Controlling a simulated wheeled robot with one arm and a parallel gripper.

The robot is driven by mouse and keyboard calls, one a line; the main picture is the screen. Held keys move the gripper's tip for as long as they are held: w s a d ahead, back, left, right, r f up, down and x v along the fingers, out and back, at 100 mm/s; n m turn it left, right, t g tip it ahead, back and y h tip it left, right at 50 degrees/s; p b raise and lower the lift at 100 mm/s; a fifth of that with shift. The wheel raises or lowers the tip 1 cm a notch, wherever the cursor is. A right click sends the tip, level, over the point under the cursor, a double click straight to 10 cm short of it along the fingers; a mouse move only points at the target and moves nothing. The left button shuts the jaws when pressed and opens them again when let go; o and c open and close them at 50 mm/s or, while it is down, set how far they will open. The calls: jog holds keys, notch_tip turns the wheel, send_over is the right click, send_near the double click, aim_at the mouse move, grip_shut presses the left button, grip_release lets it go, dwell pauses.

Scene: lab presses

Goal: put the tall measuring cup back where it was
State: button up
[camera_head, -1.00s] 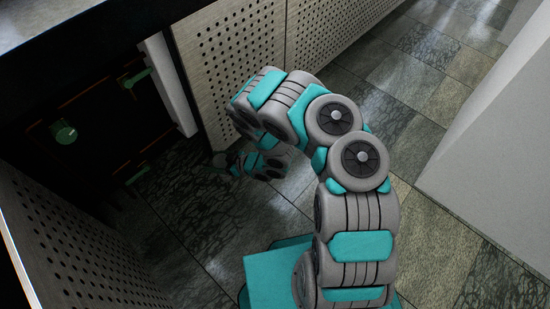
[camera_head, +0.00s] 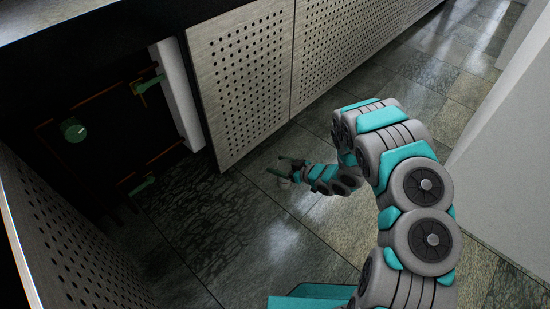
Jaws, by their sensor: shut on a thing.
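My gripper (camera_head: 281,169) is low over the floor tiles, in front of the perforated cabinet door. It is small in the picture and shut on a pale thing (camera_head: 284,183), which looks like the tall measuring cup. The cup's shape and markings are too small to make out. The open dark cabinet (camera_head: 112,177) is at the left, apart from my gripper. A round greenish thing (camera_head: 74,130) shows inside it; I cannot tell what it is.
A perforated door (camera_head: 242,85) stands right of the opening and another perforated panel (camera_head: 65,240) on the near left. A dark worktop (camera_head: 60,22) overhangs the cabinet. A pale wall or block (camera_head: 510,175) is at the right. The tiled floor between is clear.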

jog(key=w+a+f+b, duration=0.1)
jog(key=w+a+f, duration=0.2)
jog(key=w, duration=0.6)
jog(key=shift+a+f, duration=0.15)
jog(key=shift+f, duration=0.65)
jog(key=shift+f, duration=0.1)
